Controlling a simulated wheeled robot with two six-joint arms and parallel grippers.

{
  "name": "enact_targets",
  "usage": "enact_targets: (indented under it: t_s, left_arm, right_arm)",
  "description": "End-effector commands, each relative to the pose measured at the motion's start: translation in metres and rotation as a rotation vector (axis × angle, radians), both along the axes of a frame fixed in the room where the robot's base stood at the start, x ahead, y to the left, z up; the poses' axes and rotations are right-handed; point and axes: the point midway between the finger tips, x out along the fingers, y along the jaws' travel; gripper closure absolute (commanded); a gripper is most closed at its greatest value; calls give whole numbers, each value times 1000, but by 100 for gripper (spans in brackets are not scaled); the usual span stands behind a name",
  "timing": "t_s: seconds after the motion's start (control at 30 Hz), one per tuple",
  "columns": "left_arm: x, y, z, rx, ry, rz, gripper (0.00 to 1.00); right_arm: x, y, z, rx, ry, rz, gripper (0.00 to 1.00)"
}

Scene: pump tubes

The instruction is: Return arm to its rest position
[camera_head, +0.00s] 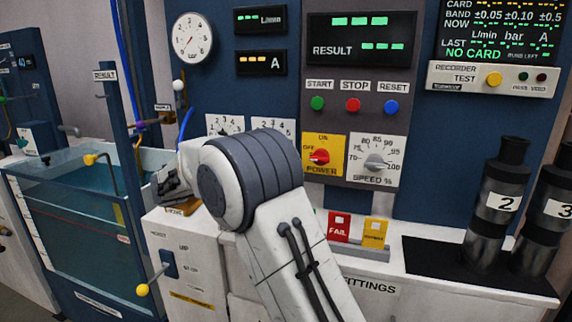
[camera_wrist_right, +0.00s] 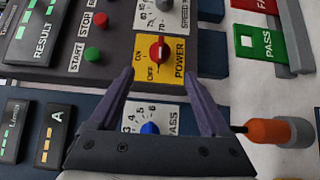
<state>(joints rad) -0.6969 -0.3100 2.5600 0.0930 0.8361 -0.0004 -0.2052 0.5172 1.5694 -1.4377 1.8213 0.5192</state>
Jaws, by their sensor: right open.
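My right arm comes up from the bottom centre of the head view, bent at a large white and dark grey joint. Its gripper (camera_head: 172,186) is at the left end, partly hidden by the wrist, in front of the panel above the white cabinet. In the right wrist view the two dark fingers of this gripper (camera_wrist_right: 158,78) stand apart with nothing between them. Beyond the fingertips is the red power knob (camera_wrist_right: 158,51) on its yellow plate. A blue knob (camera_wrist_right: 149,128) shows between the fingers near the palm. My left gripper is in neither view.
A clear water tank (camera_head: 75,215) stands at the left. Black cylinders numbered 2 (camera_head: 500,205) and 3 (camera_head: 552,215) stand on a dark mat at the right. A red FAIL card (camera_head: 338,226) sits below the panel. An orange and grey part (camera_wrist_right: 270,131) lies beside the right finger.

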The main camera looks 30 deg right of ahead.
Motion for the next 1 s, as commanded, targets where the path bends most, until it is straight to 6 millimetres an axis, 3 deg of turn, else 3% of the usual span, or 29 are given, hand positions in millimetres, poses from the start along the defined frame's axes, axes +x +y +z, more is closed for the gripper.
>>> enact_targets:
  t_s: [0.47,0.6,0.67,0.77,0.9,1.0]
  left_arm:
    - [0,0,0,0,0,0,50]
    - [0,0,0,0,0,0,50]
    - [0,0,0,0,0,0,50]
    - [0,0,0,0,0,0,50]
    - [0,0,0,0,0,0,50]
    - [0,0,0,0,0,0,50]
  right_arm:
    - [-1,0,-1,6,3,2,19]
    - [-13,14,-19,128,63,47,19]
    - [-27,28,-37,245,117,89,19]
    - [-63,66,-80,501,230,187,19]
    - [-129,129,-138,858,360,326,19]
    - [-175,170,-167,1078,412,407,19]
